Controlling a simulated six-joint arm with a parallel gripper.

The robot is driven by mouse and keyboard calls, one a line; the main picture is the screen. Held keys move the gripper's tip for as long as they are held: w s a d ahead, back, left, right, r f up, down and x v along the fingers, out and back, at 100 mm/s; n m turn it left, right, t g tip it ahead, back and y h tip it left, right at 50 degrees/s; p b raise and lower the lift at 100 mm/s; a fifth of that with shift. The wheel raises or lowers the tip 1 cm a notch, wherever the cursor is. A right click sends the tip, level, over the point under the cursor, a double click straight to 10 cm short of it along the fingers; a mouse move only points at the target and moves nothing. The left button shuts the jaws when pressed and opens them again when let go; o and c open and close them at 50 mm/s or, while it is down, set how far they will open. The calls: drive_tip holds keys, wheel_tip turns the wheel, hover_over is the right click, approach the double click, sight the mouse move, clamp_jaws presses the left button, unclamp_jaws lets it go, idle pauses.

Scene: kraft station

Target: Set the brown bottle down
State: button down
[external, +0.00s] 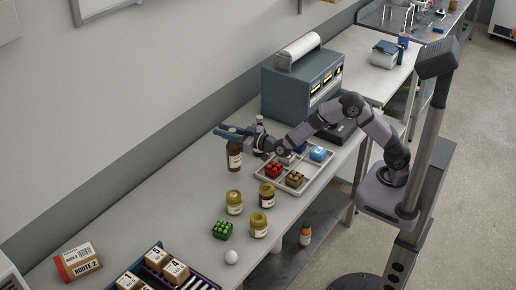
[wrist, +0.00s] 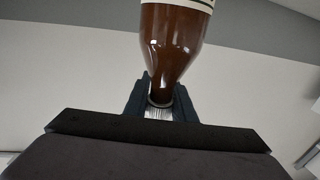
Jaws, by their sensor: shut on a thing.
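The brown bottle (external: 234,155) has a pale label and stands upright at the back of the grey table, near the wall. My gripper (external: 233,133) is at the bottle's top and shut on its neck. In the wrist view the bottle (wrist: 172,42) shows its brown shoulder and part of a pale label, with its neck between the fingers of my gripper (wrist: 160,100). I cannot tell in the external view whether the bottle's base touches the table.
A blue-grey machine (external: 290,95) stands behind. The table left of the bottle is clear.

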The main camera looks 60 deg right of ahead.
drive_tip(key=shift+f+p, duration=0.4)
drive_tip(key=shift+f, duration=1.5)
drive_tip(key=c, duration=1.5)
unclamp_jaws()
drive_tip(key=shift+s, duration=0.1)
drive_tip(key=shift+f, duration=0.1)
drive_tip(key=s+b, duration=0.1)
drive_tip(key=s, duration=0.3)
drive_tip(key=s+d+b, duration=0.1)
drive_tip(key=s, duration=0.3)
drive_tip(key=s+d+b, duration=0.1)
drive_tip(key=s, duration=0.2)
drive_tip(key=shift+s, duration=0.4)
